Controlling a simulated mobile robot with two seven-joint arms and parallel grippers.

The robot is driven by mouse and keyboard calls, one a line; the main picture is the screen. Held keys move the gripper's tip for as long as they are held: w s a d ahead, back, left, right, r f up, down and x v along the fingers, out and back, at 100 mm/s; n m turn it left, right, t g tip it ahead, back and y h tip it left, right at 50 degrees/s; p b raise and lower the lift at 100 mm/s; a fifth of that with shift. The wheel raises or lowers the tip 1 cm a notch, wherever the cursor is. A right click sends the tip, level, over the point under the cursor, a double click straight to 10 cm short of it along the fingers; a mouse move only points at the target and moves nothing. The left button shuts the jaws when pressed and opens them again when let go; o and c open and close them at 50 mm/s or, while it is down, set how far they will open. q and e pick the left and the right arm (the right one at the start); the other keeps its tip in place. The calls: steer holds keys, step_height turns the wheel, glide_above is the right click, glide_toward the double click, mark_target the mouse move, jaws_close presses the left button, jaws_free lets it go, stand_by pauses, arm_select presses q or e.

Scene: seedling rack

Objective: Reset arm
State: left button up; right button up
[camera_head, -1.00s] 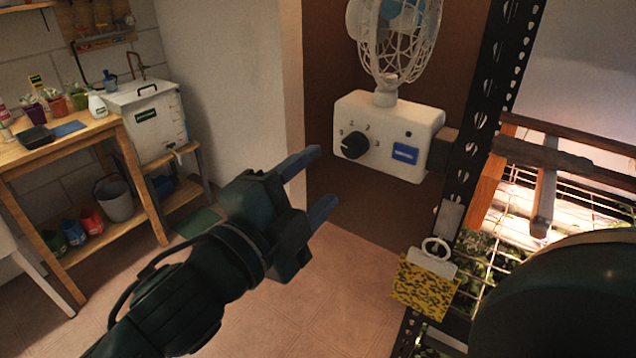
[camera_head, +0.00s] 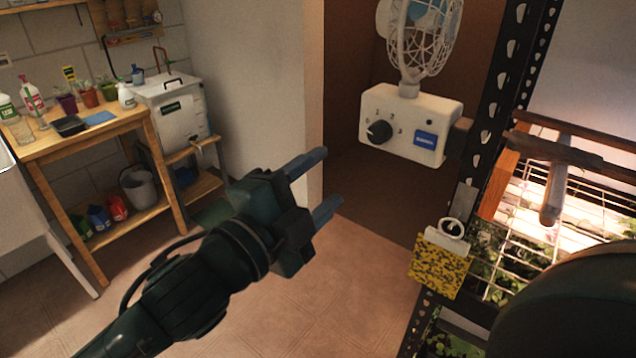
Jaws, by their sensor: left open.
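My left gripper (camera_head: 326,183) is open and empty, its two blue fingers pointing right over the tiled floor. A gap shows between the fingertips. The white fan (camera_head: 412,126), with a dark dial and a blue label, is mounted at the black rack post, above and to the right of my left gripper and apart from it. My right gripper is not in view. A large dark rounded shape fills the lower right corner and hides part of the rack.
The black perforated rack post (camera_head: 482,160) stands at the right, with a yellow speckled card (camera_head: 438,268) hung on it. Lit wire shelves (camera_head: 545,225) hold seedlings. A wooden bench (camera_head: 85,138) with bottles and pots stands at the left. The tiled floor (camera_head: 330,300) is clear.

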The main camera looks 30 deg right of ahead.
arm_select(q)
steer(key=w+a+f+n+t+y, duration=0.35)
steer(key=a+f+n+y, duration=0.65)
steer(key=a+f+n, duration=0.8)
steer(key=s+a+f+n+g+y, duration=0.35)
steer(key=s+a+f, duration=0.4)
steer(key=a, duration=0.35)
steer(key=s+a+f+n+g+y, duration=0.35)
steer(key=s+a+f, duration=0.25)
steer(key=s+a, duration=0.4)
steer(key=w+d+f+t+h, duration=0.2)
steer(key=w+d+f+t, duration=0.2)
steer(key=f, duration=0.5)
steer(key=shift+w+d+t+h, duration=0.3)
steer(key=shift+w+t+h, duration=0.1)
steer(key=shift+w+t, duration=0.55)
steer(key=shift+f, duration=0.1)
